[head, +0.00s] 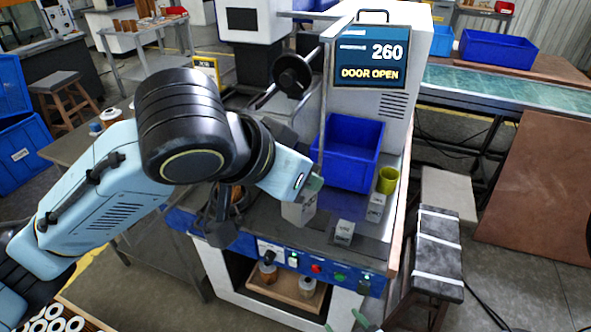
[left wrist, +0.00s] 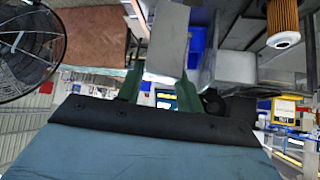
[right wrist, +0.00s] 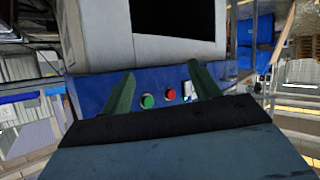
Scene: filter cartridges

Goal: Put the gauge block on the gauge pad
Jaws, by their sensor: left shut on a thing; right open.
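My left gripper (head: 312,187) is shut on a pale grey block with dark printing (head: 298,212), which I take as the gauge block. It is above or at the machine's front deck; I cannot tell whether it touches. In the left wrist view the grey block (left wrist: 167,40) sits between the green fingers (left wrist: 160,85). I cannot clearly make out the gauge pad. My right gripper (head: 348,323) is low at the front; the right wrist view shows its fingers (right wrist: 163,88) apart and empty.
A blue bin (head: 350,150) and a yellow-green cup (head: 388,180) stand on the deck behind the blocks. A screen (head: 371,58) reads 260 and DOOR OPEN. A button panel (head: 316,268) runs along the front, above a recess with a wooden tray (head: 285,290).

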